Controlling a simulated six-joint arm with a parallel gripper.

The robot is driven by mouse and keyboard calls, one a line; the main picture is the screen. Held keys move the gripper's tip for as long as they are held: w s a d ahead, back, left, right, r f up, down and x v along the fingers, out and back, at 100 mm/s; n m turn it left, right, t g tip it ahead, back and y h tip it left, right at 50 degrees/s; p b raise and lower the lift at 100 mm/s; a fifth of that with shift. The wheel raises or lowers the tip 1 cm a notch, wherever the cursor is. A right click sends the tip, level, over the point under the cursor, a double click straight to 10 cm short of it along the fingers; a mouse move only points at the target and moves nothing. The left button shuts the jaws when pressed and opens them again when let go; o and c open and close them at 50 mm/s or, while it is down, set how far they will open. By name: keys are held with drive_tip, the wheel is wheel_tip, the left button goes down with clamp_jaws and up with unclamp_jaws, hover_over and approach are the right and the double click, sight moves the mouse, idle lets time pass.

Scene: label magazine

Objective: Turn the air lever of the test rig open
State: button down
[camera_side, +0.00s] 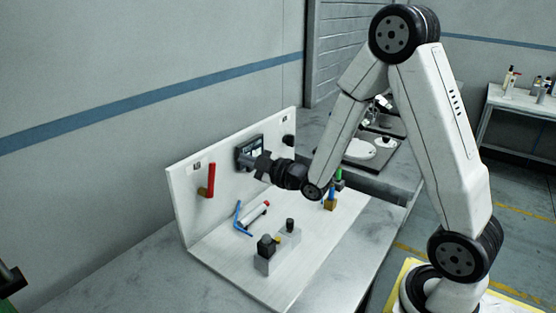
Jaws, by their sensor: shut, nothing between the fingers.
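The test rig is a white board (285,125) standing upright behind a white base plate (325,237). A red lever (211,178) with a brass-coloured body (203,191) is at the left of the upright board; the lever points up. A blue lever-like part (331,186) sits upright on a brass-coloured block (330,204) at the right of the base, partly behind my arm. I cannot tell from labels which is the air lever. My gripper (259,167) is shut and empty in front of the board, right of the red lever, near a dark display box (250,148).
Grey blocks with dark knobs (277,250) stand at the front. A tray with white round parts (370,152) is behind my arm. A shelf with bottles (520,97) is far right.

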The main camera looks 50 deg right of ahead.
drive_tip(key=s+d+m+y, duration=0.1)
drive_tip(key=s+d+m, duration=0.1)
drive_tip(key=m, duration=1.2)
drive_tip(key=s+d+m+y, duration=0.1)
drive_tip(key=d+m, duration=0.2)
drive_tip(key=m, duration=1.2)
wheel_tip(320, 180, down, 8)
drive_tip(key=shift+a+r+n, duration=0.15)
drive_tip(key=shift+r+n, duration=0.1)
drive_tip(key=shift+n, duration=0.05)
drive_tip(key=shift+w, duration=0.1)
